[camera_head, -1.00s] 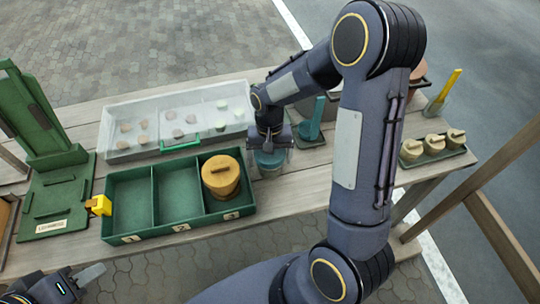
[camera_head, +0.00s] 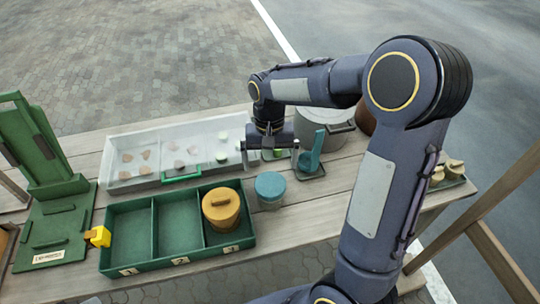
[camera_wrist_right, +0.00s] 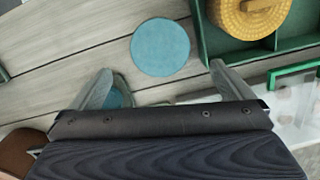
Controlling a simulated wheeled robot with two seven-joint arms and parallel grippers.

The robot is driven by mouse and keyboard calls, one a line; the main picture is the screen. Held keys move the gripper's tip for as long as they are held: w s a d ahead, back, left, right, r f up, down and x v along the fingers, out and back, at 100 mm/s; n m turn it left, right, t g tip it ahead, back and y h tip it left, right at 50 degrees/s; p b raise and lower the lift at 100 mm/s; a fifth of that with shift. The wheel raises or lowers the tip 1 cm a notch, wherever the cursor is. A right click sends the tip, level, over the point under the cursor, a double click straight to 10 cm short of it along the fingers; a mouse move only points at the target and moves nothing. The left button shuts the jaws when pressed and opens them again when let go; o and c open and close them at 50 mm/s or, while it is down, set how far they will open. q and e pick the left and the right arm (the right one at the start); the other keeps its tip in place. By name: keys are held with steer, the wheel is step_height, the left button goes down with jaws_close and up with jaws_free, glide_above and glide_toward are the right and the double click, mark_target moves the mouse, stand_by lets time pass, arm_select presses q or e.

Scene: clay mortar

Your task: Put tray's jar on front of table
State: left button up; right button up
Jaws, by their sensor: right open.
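A clear jar with a round teal lid (camera_head: 270,187) stands upright on the bare wood at the front of the table, just right of the green tray. Its lid also shows in the right wrist view (camera_wrist_right: 160,47). My right gripper (camera_head: 270,155) is open and empty, behind the jar and apart from it. Its two spread fingers show in the wrist view (camera_wrist_right: 162,88), with the lid beyond them. A tan lidded jar (camera_head: 221,208) sits in the right compartment of the green tray (camera_head: 152,268).
A clear-covered case (camera_head: 120,172) lies behind the green tray. A teal upright piece (camera_head: 312,152) on a small dark tray and a grey pot (camera_head: 325,124) stand right of my gripper. A green stand (camera_head: 45,150) rises at left. Small tan jars (camera_head: 452,170) sit far right.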

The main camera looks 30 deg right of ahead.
steer(key=shift+r, duration=0.45)
steer(key=s+a+r+n+t+y, duration=0.1)
steer(key=s+a+r+t, duration=0.1)
steer(key=s, duration=0.7)
steer(key=s+a+r+n+t+y, duration=0.2)
steer(key=s+r+t, duration=0.1)
steer(key=s, duration=0.7)
steer(key=shift+r+t, duration=0.35)
steer(key=shift+t, duration=0.55)
